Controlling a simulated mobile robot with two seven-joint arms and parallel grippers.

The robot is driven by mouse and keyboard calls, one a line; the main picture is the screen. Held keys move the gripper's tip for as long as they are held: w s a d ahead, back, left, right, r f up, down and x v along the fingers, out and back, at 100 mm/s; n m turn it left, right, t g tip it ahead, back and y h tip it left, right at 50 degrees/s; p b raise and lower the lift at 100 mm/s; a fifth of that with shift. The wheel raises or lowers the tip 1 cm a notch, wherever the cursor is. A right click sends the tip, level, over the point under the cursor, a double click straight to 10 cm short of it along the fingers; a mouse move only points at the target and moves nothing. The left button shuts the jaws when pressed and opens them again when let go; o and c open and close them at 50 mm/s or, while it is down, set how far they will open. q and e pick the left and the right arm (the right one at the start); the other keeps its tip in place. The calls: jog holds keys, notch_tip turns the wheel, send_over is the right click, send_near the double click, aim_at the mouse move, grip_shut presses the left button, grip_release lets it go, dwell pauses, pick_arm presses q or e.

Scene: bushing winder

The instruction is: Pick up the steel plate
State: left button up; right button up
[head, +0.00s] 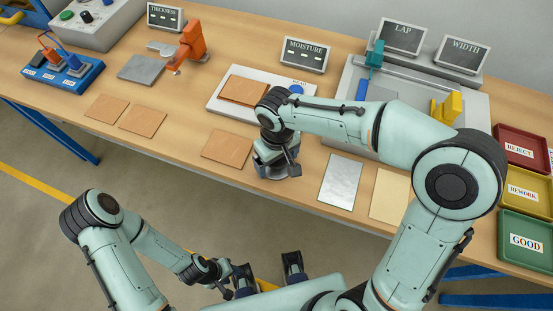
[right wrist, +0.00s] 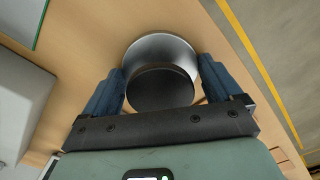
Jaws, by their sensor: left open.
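A thin, bright silver steel plate (head: 341,182) lies flat on the bench, between a brown plate and a pale cream one. My right gripper (head: 275,163) is left of it, low over the bench and apart from it. In the right wrist view its blue fingers (right wrist: 163,92) stand on either side of a round steel piece with a dark round top (right wrist: 160,89). Whether they grip it is not clear. My left gripper (head: 267,274) is open and empty in front of the bench, below the edge in the picture.
Brown plates (head: 228,149) lie left of my right gripper. A cream plate (head: 391,195) lies just right of the steel plate. Behind are a moisture meter pad (head: 219,101) and a grey gauge bed (head: 352,77). Reject, rework and good trays (head: 525,238) line the right side.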

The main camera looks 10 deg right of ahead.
jog(key=shift+r, duration=0.1)
jog(key=shift+c, duration=0.5)
jog(key=shift+r, duration=0.1)
